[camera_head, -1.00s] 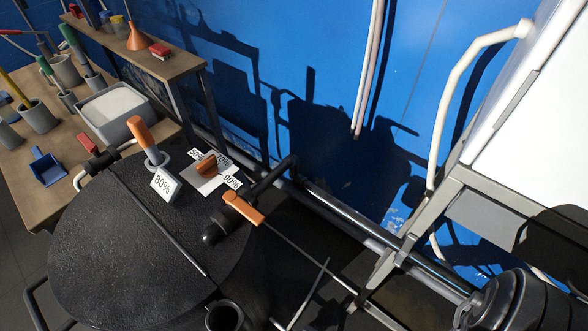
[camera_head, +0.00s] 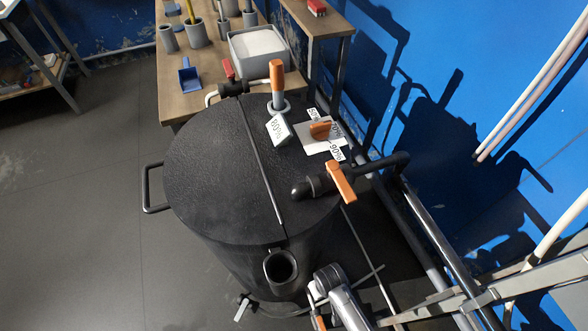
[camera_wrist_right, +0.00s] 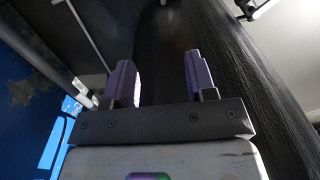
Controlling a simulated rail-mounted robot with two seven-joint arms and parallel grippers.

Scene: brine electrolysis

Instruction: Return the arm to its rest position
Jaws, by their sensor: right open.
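My right gripper (camera_wrist_right: 160,78) shows in its wrist view with two purple fingers spread apart and nothing between them. A dark, rough curved surface, apparently the side of the black tank (camera_head: 215,150), rises close behind it. In the head view, a grey arm link (camera_head: 342,302) that looks like mine shows at the bottom, just right of the tank's front spout; the gripper itself is not clear there. My left gripper is in neither view.
Pipes (camera_head: 430,235) and a metal frame (camera_head: 500,285) stand at right. A wooden bench (camera_head: 180,97) stands behind. The floor (camera_head: 75,200) at left is clear.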

